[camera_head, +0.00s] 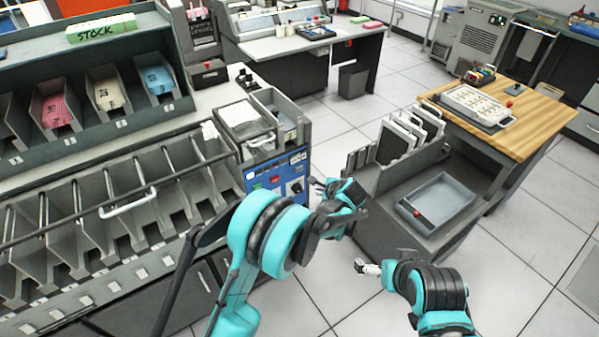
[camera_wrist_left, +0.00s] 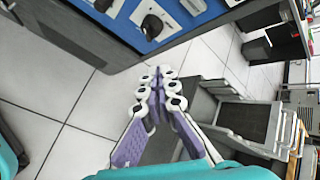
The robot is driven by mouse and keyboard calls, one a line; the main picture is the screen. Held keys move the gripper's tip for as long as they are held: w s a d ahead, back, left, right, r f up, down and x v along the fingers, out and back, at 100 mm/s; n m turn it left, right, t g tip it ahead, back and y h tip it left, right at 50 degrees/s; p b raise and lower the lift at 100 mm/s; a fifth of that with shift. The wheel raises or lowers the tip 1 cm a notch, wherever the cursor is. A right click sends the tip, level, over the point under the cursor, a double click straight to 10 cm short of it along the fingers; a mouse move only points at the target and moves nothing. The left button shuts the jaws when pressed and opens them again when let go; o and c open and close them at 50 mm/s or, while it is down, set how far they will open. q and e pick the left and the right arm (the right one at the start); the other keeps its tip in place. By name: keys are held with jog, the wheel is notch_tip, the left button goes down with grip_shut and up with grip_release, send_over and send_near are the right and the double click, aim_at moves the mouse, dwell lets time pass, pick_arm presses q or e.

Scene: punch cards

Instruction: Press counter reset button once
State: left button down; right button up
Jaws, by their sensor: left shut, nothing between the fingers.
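The blue control panel (camera_head: 282,176) is on the end face of the card machine, left of my left gripper. It carries a white round part (camera_head: 250,175), a small red part (camera_head: 275,180) and dark controls; I cannot tell which is the counter reset button. In the left wrist view the panel (camera_wrist_left: 205,12) fills the top, with a black knob on a white plate (camera_wrist_left: 151,26). My left gripper (camera_head: 318,184) is shut and empty, apart from the panel; its fingers also show in the wrist view (camera_wrist_left: 162,88). My right gripper (camera_head: 366,268) hangs over the floor; its jaw state is unclear.
A grey cart with a shallow tray (camera_head: 437,204) and upright racks (camera_head: 407,133) stands right of my left gripper. A wooden-topped table (camera_head: 540,118) is behind it. The sorter's card pockets (camera_head: 95,205) extend left. Tiled floor (camera_head: 345,300) lies between.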

aim_at(299, 169)
pick_arm(q)
jog(key=w+a, duration=0.5)
jog(key=w, duration=0.2)
jog(key=shift+a, duration=0.15)
dwell(0.3)
jog(key=shift+w, duration=0.15)
dwell(1.2)
jog(key=shift+w+a, duration=0.25)
jog(key=shift+w, duration=0.05)
jog(key=shift+w+a, duration=0.3)
jog(key=shift+w, duration=0.05)
dwell(1.0)
jog(key=shift+d, duration=0.1)
jog(key=shift+s+d, duration=0.4)
jog(key=shift+s, duration=0.35)
